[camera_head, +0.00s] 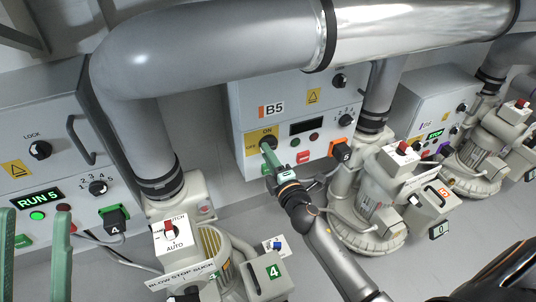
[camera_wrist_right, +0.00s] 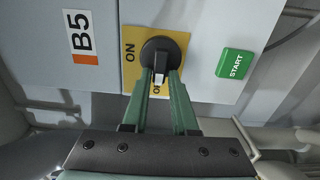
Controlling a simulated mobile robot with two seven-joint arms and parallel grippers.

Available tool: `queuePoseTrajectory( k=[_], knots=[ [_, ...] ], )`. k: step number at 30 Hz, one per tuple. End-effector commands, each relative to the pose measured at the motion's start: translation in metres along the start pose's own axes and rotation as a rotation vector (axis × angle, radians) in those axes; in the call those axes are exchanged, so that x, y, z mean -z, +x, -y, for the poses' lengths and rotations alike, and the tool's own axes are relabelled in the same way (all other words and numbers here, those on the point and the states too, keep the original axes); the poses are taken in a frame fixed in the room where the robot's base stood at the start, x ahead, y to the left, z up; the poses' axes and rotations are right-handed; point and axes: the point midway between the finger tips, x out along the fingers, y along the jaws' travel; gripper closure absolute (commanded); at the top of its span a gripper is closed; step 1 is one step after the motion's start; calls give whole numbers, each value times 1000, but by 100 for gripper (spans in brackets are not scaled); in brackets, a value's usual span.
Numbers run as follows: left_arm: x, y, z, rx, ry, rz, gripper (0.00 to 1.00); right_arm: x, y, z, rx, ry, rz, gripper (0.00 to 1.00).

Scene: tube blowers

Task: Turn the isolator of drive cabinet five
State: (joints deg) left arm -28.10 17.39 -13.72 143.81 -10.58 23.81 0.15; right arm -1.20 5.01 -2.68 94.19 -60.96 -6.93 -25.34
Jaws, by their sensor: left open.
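Drive cabinet five, the grey box labelled B5 (camera_head: 290,83), hangs at the centre of the head view. Its isolator is a black rotary knob (camera_wrist_right: 162,50) on a yellow plate (camera_head: 252,139) marked ON and OFF. In the right wrist view the knob's handle, with a white mark, points down towards OFF. My right gripper (camera_wrist_right: 161,78) has its green fingers on both sides of this handle and looks shut on it. In the head view the gripper (camera_head: 267,150) hides most of the knob. My left gripper (camera_head: 35,232) is open and empty at the lower left.
A green START button (camera_wrist_right: 236,64) sits close beside the isolator. A large grey pipe (camera_head: 220,50) crosses above. Blower units (camera_head: 375,185) stand below right, and blower 4 (camera_head: 272,275) stands below.

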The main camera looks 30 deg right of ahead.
Motion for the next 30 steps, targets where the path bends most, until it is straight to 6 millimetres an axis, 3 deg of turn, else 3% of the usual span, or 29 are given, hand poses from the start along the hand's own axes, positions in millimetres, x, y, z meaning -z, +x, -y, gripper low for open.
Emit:
queuePoseTrajectory(
  k=[6, 17, 30],
  knots=[
    [0, 0, 0, 0, 1, -1, 50, 0, 0, 0, -1, 3, 0, 50],
    [1, 0, 0, -1, 2, -2, 50, 0, -8, 0, 0, 5, 0, 50],
    [-3, -3, -1, 1, -2, -2, 50, 0, -88, 2, 2, 4, 1, 50]
  ],
)
